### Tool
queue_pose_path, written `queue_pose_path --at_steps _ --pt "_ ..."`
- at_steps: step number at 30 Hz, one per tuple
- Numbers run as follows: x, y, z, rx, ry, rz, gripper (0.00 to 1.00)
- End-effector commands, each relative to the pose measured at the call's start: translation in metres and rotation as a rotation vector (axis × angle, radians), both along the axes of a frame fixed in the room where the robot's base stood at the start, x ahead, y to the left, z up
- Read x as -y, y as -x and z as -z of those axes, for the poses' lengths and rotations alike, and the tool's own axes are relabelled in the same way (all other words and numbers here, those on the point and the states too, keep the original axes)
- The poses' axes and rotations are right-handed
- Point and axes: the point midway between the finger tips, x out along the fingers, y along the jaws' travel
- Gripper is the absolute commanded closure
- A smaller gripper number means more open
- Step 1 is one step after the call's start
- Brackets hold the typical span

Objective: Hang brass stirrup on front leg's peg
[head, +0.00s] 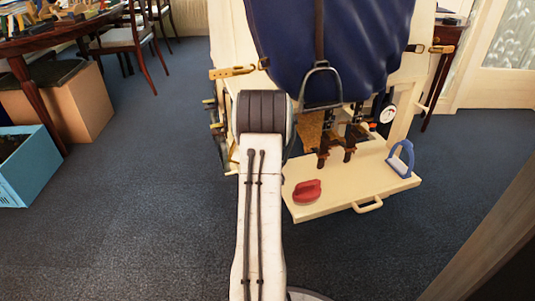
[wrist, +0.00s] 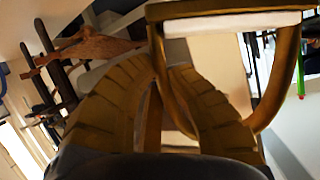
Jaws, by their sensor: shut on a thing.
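In the wrist view, my gripper (wrist: 155,82) is shut on the brass stirrup (wrist: 285,85). The stirrup is a brass-brown frame with a pale tread (wrist: 230,24); it extends from the fingers up and to the right. Part of it is hidden by the ribbed fingers. In the head view, my own arm hides the gripper and the brass stirrup. A yellowish peg (head: 232,72) sticks out left of the cream saddle stand, and another peg (head: 441,49) sticks out on the right. I cannot tell which one is the front leg's peg.
The stand's low cream shelf (head: 330,204) bears a red object (head: 307,191) and a blue stirrup (head: 400,159). A grey stirrup (head: 321,86) hangs against the blue saddle covering (head: 345,45). A blue crate (head: 28,170) stands far left. Carpet is clear left of my arm.

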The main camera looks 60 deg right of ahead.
Motion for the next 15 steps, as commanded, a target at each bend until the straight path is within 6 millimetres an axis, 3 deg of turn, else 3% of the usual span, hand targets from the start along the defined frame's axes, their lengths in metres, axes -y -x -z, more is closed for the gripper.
queue_pose_path --at_steps 7,8,15 --pt "-0.0011 0.0010 0.0030 -0.004 -0.007 0.000 1.00" --pt "-0.0011 0.0010 0.0031 -0.004 -0.007 0.000 0.85" --pt "-0.0007 0.0008 0.0022 -0.003 -0.005 0.000 0.64"
